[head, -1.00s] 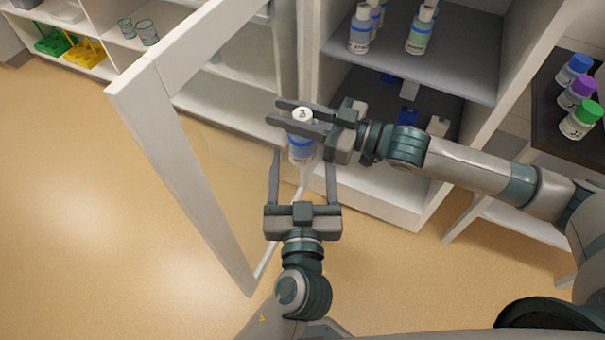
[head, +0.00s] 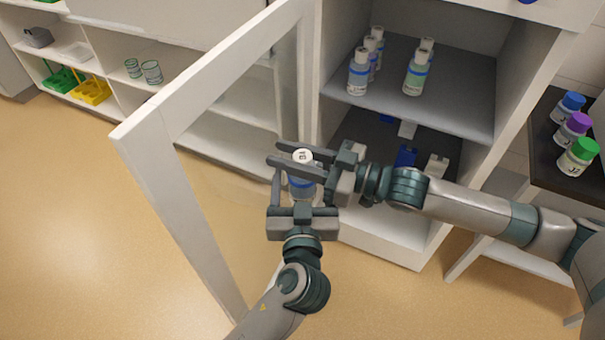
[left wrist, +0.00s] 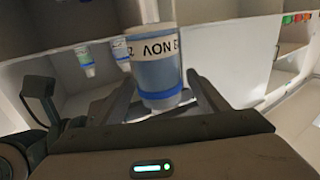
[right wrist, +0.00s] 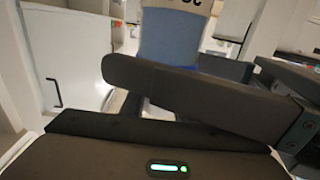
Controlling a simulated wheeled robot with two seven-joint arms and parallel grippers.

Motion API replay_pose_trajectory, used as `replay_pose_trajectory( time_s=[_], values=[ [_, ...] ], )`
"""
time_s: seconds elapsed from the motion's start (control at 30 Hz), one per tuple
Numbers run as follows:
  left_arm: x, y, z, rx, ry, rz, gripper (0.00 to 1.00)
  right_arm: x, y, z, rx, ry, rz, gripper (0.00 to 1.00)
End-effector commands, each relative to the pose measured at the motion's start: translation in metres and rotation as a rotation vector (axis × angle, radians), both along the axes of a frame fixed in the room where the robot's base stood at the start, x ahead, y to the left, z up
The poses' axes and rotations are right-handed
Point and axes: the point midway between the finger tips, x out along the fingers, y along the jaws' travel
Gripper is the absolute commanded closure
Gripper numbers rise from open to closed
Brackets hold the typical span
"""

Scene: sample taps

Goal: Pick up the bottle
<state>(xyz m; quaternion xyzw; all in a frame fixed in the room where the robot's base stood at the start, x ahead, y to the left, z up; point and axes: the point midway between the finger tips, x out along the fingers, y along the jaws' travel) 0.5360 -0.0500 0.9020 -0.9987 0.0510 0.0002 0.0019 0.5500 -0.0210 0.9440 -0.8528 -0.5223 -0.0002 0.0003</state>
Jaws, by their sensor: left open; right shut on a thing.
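A bottle (head: 301,186) with a white cap, blue band and bluish body is held upright in front of the open cabinet. My right gripper (head: 277,154) comes in from the right and is shut on it, just below the cap. My left gripper (head: 302,188) is open, with its fingers on either side of the bottle's lower part; its right finger is mostly hidden by the right gripper. In the left wrist view the bottle (left wrist: 158,72) stands between the spread fingers. In the right wrist view the bottle (right wrist: 171,38) shows behind a finger.
A glass door (head: 180,190) with a white frame stands open at the left. Several bottles (head: 358,76) stand on the cabinet's grey shelf (head: 455,95). A dark side table at the right holds jars with blue, purple and green lids (head: 578,155).

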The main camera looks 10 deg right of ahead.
Motion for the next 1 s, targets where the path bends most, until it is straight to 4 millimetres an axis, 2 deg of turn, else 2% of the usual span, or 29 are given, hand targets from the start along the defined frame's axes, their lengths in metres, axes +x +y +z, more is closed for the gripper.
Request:
replay_pose_trajectory(
  time_s=[0.03,0.2,0.23,0.27,0.33,0.73,1.0],
  values=[
    [0.000,0.000,0.000,0.000,0.000,0.000,0.40,0.000,0.000,0.001,0.000,-0.001,0.000,1.00],
    [0.000,0.000,0.000,0.000,0.000,0.000,0.80,0.000,0.000,0.001,0.000,-0.001,0.000,1.00],
    [0.000,0.000,0.000,0.000,0.000,0.000,0.83,0.000,0.000,0.001,0.000,-0.001,0.000,1.00],
    [0.000,0.000,0.001,-0.001,-0.002,0.000,0.83,0.000,0.000,0.001,0.000,-0.001,0.000,0.67],
    [0.000,0.000,0.001,-0.001,-0.002,0.000,0.83,0.000,0.000,0.001,0.000,-0.001,0.000,0.51],
    [0.000,0.000,0.001,-0.001,-0.002,0.000,0.83,-0.001,-0.002,0.000,0.000,0.000,0.000,0.50],
    [0.000,0.000,0.001,-0.001,-0.002,0.000,0.83,-0.011,-0.022,-0.001,-0.002,0.001,-0.001,0.50]
  ],
)
